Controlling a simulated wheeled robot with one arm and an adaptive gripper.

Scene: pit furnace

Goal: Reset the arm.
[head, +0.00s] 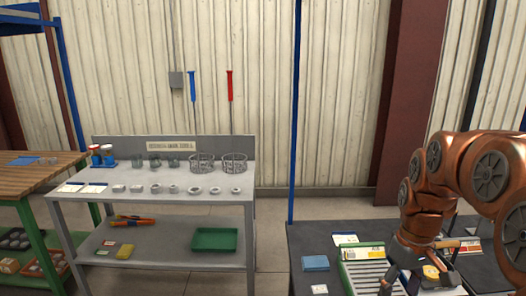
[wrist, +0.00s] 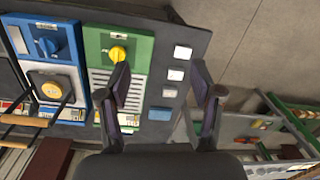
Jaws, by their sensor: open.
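My copper-coloured arm (head: 430,185) reaches in from the right of the head view and bends down over the dark table. My gripper (head: 416,280) is low at its end, partly cut off by the picture's bottom edge. In the wrist view my gripper (wrist: 162,78) shows two dark fingers spread well apart, with nothing between them. The fingers are over the edge of the dark table, near a green-framed panel with a yellow knob (wrist: 118,53). I cannot tell the height of the fingertips above it.
The dark table (head: 318,240) holds a blue box (head: 315,263) and the panels. A blue post (head: 296,120) rises at its back left. A grey bench (head: 70,195) with wire baskets (head: 202,163) stands left, with floor (head: 272,225) between. A wooden-topped green bench (head: 30,172) is far left.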

